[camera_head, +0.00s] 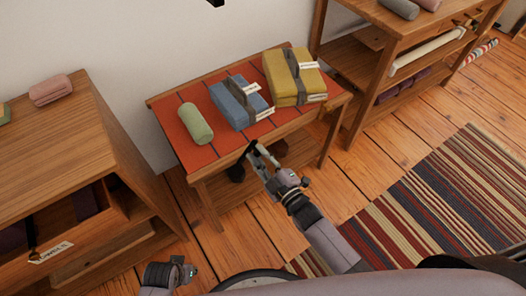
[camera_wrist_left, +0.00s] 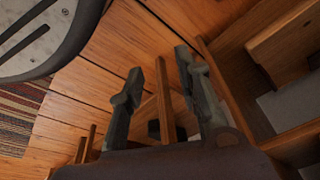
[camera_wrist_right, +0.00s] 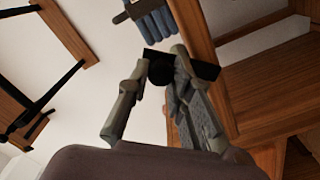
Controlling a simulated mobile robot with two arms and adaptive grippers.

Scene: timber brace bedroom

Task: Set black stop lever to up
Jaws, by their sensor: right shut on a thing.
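The black stop lever (camera_head: 239,169) is at the front edge of the small table with the red top (camera_head: 193,151). My right gripper (camera_head: 256,150) reaches it from the front and is shut on it. In the right wrist view the dark lever (camera_wrist_right: 158,72) sits between the fingertips (camera_wrist_right: 163,58), which hide part of it. I cannot tell how far up or down the lever is turned. My left gripper (camera_head: 181,270) is low at the bottom left of the head view, away from the lever. In the left wrist view its fingers (camera_wrist_left: 159,66) are apart and empty.
A green roll (camera_head: 196,124), a blue strapped bundle (camera_head: 237,104) and a yellow strapped bundle (camera_head: 292,79) lie on the small table. A wooden cabinet (camera_head: 120,135) stands left, a wooden shelf (camera_head: 365,104) right. A striped rug (camera_head: 430,205) covers the floor at right.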

